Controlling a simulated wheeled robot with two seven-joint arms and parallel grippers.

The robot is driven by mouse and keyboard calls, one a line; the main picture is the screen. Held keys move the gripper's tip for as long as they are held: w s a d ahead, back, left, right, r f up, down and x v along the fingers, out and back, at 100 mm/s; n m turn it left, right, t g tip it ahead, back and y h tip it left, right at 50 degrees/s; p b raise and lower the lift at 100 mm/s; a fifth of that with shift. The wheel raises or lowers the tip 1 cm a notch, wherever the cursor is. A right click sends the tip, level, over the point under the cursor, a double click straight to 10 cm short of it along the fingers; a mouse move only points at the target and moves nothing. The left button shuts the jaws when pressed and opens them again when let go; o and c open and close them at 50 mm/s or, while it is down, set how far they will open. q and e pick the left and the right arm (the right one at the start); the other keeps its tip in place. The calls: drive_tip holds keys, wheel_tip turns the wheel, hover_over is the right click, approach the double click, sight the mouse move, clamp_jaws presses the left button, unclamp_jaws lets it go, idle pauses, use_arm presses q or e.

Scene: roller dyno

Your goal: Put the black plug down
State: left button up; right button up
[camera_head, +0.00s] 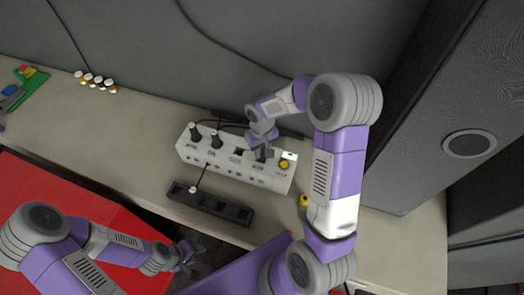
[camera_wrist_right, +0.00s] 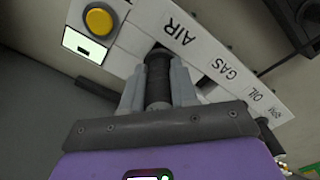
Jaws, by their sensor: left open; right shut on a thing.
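A black plug (camera_wrist_right: 158,80) stands between the two grey fingers of my right gripper (camera_wrist_right: 158,92), which is shut on it, beside the AIR label. In the head view my right gripper (camera_head: 262,143) is at the right part of the white panel box (camera_head: 235,172), and mostly hides the plug (camera_head: 261,156). I cannot tell whether the plug is seated in the box or just above it. My left gripper (camera_head: 186,258) is open and empty, low in front of the bench.
Other black plugs (camera_head: 194,131) stand on the box's left part. A yellow button (camera_head: 284,164) is at its right end. A long black holder (camera_head: 228,211) lies in front. Small bottles (camera_head: 95,81) and coloured items (camera_head: 30,76) are at the left. A large dark cabinet (camera_head: 440,110) stands right.

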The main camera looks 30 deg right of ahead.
drive_tip(key=shift+w+f, duration=0.1)
drive_tip(key=shift+f, duration=0.5)
drive_tip(key=shift+f+b, duration=0.25)
drive_tip(key=shift+b, duration=0.1)
drive_tip(key=o, duration=0.4)
drive_tip(key=shift+f, duration=0.1)
drive_tip(key=o, duration=0.5)
drive_tip(key=shift+r, duration=0.2)
